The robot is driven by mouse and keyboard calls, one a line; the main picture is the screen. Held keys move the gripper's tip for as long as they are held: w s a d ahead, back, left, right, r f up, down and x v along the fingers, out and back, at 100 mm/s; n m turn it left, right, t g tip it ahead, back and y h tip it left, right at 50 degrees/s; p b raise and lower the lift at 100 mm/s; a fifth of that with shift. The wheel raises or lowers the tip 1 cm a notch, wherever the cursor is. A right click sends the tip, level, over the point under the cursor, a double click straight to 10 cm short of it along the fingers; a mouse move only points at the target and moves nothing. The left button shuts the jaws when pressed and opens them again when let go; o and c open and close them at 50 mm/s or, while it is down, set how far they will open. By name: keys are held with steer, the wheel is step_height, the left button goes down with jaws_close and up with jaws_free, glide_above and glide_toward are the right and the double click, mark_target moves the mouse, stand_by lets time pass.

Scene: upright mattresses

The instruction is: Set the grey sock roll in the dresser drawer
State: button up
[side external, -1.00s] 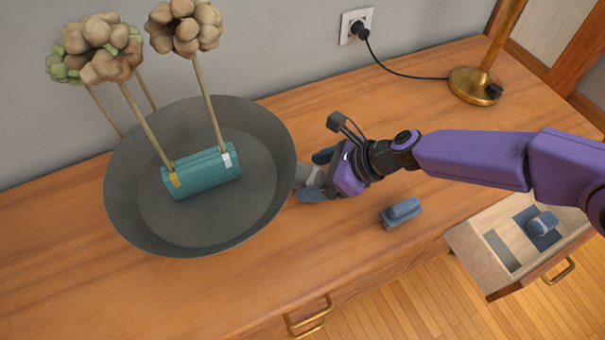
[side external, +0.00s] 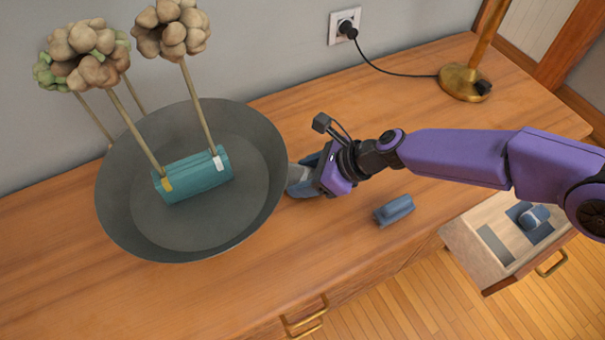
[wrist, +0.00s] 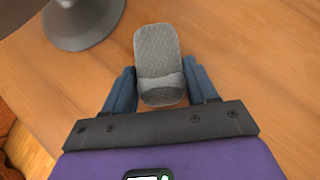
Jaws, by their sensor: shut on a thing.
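The grey sock roll (side external: 299,181) is on the dresser top just right of the big grey bowl; the wrist view shows it as a ribbed grey roll (wrist: 157,55). My gripper (side external: 308,178) is shut on it, with one blue finger on each side in the wrist view (wrist: 160,88). I cannot tell whether the roll still touches the wood. The dresser drawer (side external: 468,252) is pulled open at the lower right, below the top's front edge.
The wide grey bowl (side external: 150,225) holds a teal bundle (side external: 193,176) with tall knobbly-headed stalks. A small blue block-like object (side external: 394,210) lies between my gripper and the drawer. A brass lamp (side external: 464,82) and its cord stand behind. The front middle of the top is clear.

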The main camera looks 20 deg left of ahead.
steer(key=shift+r, duration=0.7)
steer(key=s+d+r, duration=0.7)
steer(key=d+r, duration=0.4)
steer(key=d, duration=0.1)
steer(key=shift+d+r, duration=0.15)
steer(key=shift+r, duration=0.05)
steer(key=shift+w, duration=0.1)
